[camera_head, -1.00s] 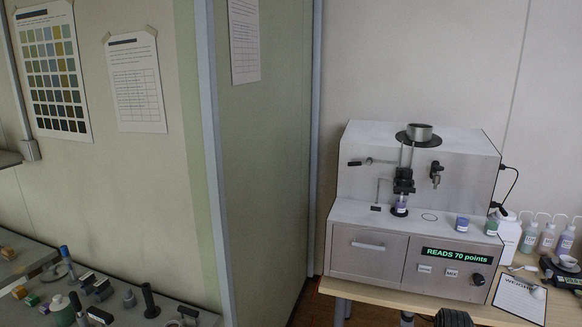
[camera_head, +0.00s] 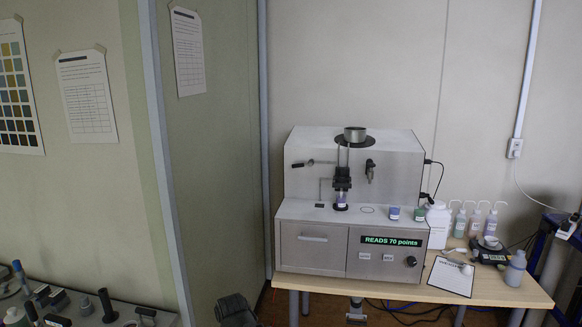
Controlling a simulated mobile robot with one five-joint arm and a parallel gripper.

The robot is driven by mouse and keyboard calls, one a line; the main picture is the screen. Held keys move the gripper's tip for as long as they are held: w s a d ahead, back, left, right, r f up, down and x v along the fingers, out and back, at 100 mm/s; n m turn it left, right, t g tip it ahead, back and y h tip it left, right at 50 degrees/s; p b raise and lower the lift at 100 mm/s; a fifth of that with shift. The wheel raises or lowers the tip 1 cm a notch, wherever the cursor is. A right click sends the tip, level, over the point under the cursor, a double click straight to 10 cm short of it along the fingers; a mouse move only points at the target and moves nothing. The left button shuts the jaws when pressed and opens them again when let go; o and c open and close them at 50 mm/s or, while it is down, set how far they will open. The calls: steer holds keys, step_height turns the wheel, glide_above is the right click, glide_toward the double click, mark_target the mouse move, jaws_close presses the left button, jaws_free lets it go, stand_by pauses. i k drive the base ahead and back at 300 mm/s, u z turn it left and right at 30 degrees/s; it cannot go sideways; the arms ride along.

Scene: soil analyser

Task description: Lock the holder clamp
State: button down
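The soil analyser (camera_head: 310,262) is a pale metal machine on a wooden table, right of centre. On its front, a black holder clamp (camera_head: 342,178) sits on a thin upright below a metal cup. A small vial (camera_head: 341,199) with a purplish band stands under the clamp. A lever with a black handle (camera_head: 301,164) sticks out to the left of the upright. I cannot tell from here whether the clamp is locked. A dark part at the bottom edge, left of the table, seems to be my gripper (camera_head: 236,311). It is well apart from the analyser, and its fingers are not clear.
Several bottles (camera_head: 473,222), a balance (camera_head: 490,250) and a clipboard (camera_head: 451,276) crowd the table's right side. A bench with tools (camera_head: 75,312) is at lower left.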

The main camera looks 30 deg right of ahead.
mark_target(301, 165)
steer(key=u, duration=0.1)
steer(key=i, duration=0.95)
